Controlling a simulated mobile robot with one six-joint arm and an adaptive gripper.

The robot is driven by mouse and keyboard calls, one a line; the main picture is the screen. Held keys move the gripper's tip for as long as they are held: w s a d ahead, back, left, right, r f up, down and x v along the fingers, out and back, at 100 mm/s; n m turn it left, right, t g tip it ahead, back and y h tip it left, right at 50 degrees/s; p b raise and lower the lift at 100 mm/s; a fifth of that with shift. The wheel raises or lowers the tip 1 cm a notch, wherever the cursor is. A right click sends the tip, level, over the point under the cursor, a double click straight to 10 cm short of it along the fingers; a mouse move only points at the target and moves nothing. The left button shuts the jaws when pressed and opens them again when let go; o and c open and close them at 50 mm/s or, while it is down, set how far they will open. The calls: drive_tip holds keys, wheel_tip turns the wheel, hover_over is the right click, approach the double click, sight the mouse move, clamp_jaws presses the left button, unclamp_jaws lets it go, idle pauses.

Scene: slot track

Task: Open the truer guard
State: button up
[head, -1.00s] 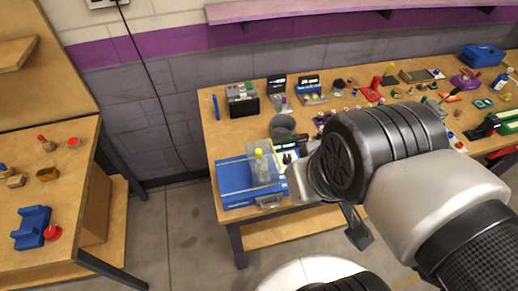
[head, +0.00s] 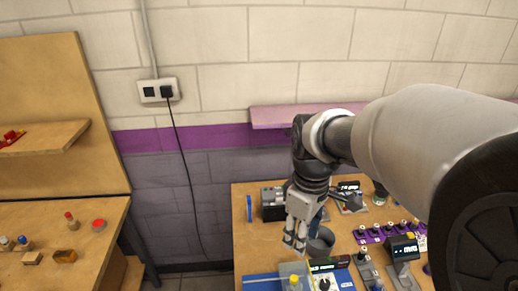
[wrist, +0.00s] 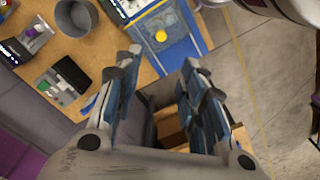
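A blue machine (head: 262,284) stands at the near left corner of the long workbench, cut off by the lower edge of the head view. A clear guard (head: 286,268) with a yellow knob (head: 294,281) is on it; I take this to be the truer guard. In the wrist view the guard (wrist: 172,22) and its yellow knob (wrist: 161,36) lie beyond the fingertips, at the top. My gripper (head: 294,244) points down, above and behind the guard in the head view. Its fingers are apart and empty in the wrist view (wrist: 160,68). I see no contact with the guard.
A grey cup (head: 320,243) stands right beside the gripper in the head view. A black and grey device (head: 272,203) stands behind it, against the wall. Several small devices crowd the bench to the right. A second wooden bench (head: 95,220) is at the left, across a gap.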

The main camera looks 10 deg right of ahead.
sight(294, 279)
wheel_tip(294, 279, down, 17)
drive_tip(key=b, duration=0.5)
drive_tip(key=shift+s+f, duration=0.15)
drive_tip(key=shift+c, duration=0.5)
clamp_jaws()
